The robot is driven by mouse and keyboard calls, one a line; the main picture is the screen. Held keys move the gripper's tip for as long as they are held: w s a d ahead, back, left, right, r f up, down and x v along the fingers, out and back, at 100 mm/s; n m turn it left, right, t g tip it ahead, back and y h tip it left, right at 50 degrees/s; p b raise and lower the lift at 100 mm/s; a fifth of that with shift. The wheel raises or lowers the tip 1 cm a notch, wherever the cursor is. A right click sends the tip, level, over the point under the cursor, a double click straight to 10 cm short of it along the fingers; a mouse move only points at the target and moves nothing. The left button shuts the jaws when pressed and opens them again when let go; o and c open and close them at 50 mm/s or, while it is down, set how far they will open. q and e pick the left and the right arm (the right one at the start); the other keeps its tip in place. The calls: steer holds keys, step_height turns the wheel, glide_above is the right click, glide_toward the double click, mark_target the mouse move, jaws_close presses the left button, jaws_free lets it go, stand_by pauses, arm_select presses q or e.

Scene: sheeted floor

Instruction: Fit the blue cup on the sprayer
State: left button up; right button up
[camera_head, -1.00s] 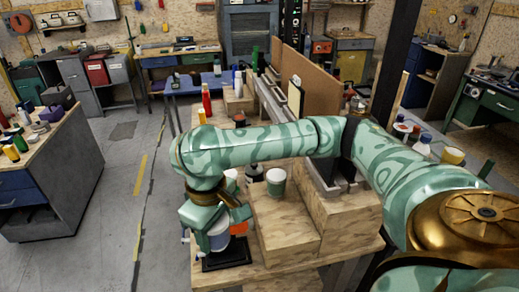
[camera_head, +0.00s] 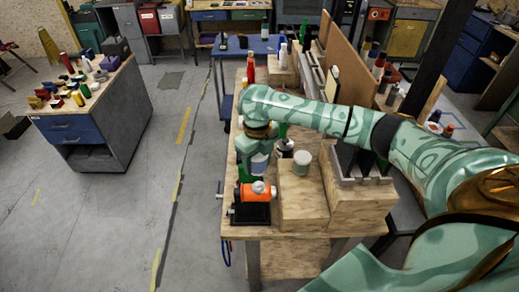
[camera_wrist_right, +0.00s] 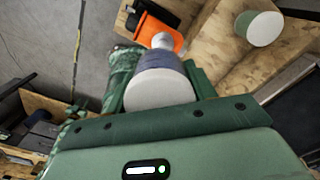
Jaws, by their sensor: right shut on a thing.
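My right gripper (camera_head: 256,168) is shut on the blue cup (camera_head: 260,164), which has a pale flat end. In the right wrist view the cup (camera_wrist_right: 158,84) sits between the green fingers, its pale end facing the camera. The orange sprayer (camera_head: 249,194) stands on a black base near the front left of the bench. Its pale round nozzle (camera_head: 259,187) faces the head camera. In the right wrist view the sprayer (camera_wrist_right: 161,31) lies just beyond the cup, which overlaps it in the picture. The cup is behind the sprayer in the head view. My left gripper is out of view.
A pale green tub with a white lid (camera_head: 301,162) stands on a wooden block (camera_head: 303,197) right of the sprayer. A taller block (camera_head: 358,205) with grey rails stands farther right. A red bottle (camera_head: 250,68) is at the bench's far end. Open floor lies left.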

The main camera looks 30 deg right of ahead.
steer(key=shift+d+n, duration=0.25)
steer(key=shift+n, duration=0.65)
steer(key=shift+f, duration=0.15)
steer(key=b, duration=0.6)
glide_above(259, 184)
step_height(259, 184, down, 5)
steer(key=shift+s+r, duration=0.1)
steer(key=shift+f+b, duration=0.4)
steer(key=shift+f, duration=0.75)
steer(key=shift+a+p, duration=0.1)
steer(key=shift+p, duration=0.25)
steer(key=shift+f+p, duration=0.4)
steer(key=shift+p, duration=0.15)
steer(key=shift+p, duration=0.35)
stand_by(0.5)
